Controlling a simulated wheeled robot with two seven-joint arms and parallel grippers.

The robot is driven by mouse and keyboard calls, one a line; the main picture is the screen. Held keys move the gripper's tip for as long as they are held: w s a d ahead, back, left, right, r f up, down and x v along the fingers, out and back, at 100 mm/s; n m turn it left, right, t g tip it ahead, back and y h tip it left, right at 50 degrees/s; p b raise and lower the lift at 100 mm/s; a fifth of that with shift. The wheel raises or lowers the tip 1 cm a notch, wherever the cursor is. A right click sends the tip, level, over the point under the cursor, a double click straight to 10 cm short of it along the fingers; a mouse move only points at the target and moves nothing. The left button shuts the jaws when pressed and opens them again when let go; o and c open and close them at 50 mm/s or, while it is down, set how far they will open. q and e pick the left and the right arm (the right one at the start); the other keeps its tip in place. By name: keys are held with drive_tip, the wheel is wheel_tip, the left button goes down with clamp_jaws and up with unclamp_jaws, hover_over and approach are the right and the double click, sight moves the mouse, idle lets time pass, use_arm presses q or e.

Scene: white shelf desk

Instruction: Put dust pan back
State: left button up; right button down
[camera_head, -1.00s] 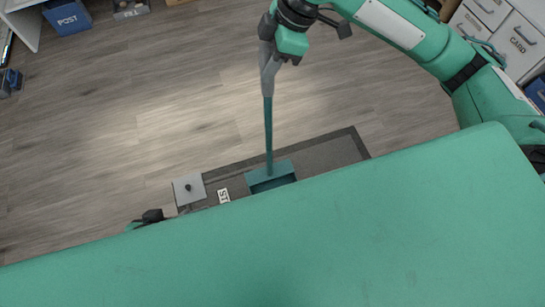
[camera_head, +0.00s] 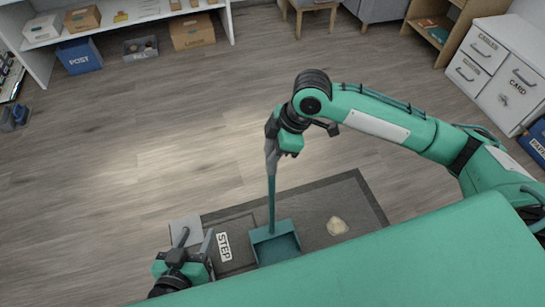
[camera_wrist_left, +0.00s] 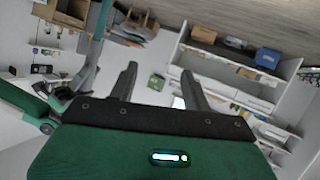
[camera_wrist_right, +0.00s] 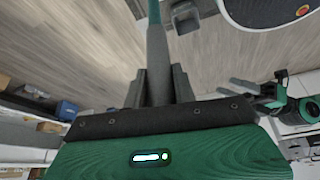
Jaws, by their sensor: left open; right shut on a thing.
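The teal dust pan (camera_head: 274,243) is upright over the dark mat in the head view, its long handle (camera_head: 271,205) rising from the tray. My right gripper (camera_head: 271,158) is shut on the upper part of the handle. In the right wrist view the handle (camera_wrist_right: 156,45) runs between the closed fingers (camera_wrist_right: 158,85). I cannot tell whether the pan touches the mat. My left gripper (camera_head: 193,241) is open and empty, left of the pan near the STEP label. Its spread fingers (camera_wrist_left: 160,88) show in the left wrist view.
A shelf (camera_head: 145,12), blue POST bin (camera_head: 79,56) and white drawers (camera_head: 500,65) stand farther back. Open floor lies between.

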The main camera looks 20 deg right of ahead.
wheel_tip(320, 180, down, 2)
drive_tip(key=shift+f, duration=0.3)
use_arm(q)
drive_tip(key=shift+d+r+t+h, duration=0.15)
drive_tip(key=shift+d+t+h, duration=0.25)
drive_tip(key=shift+d+t, duration=0.15)
drive_tip(key=shift+a, duration=0.1)
use_arm(e)
drive_tip(key=c, duration=1.1)
unclamp_jaws()
drive_tip(key=shift+f, duration=0.1)
use_arm(q)
drive_tip(key=shift+b, duration=0.3)
drive_tip(key=shift+s+a+f+g+y+p, duration=0.2)
drive_tip(key=shift+a+g+y+p, duration=0.25)
drive_tip(key=shift+a+g+p, duration=0.4)
drive_tip(key=shift+s+a+f+g+y+p, duration=0.1)
drive_tip(key=shift+s+a+g+y+p, duration=0.2)
drive_tip(key=shift+a+g+y, duration=0.55)
drive_tip(key=shift+s+a+f+g+y+p, duration=0.1)
drive_tip(key=shift+s+a+f+g+p, duration=0.1)
drive_tip(key=shift+a+g+p, duration=0.7)
use_arm(e)
drive_tip(key=shift+b+v, duration=0.3)
drive_tip(key=shift+v, duration=5.8)
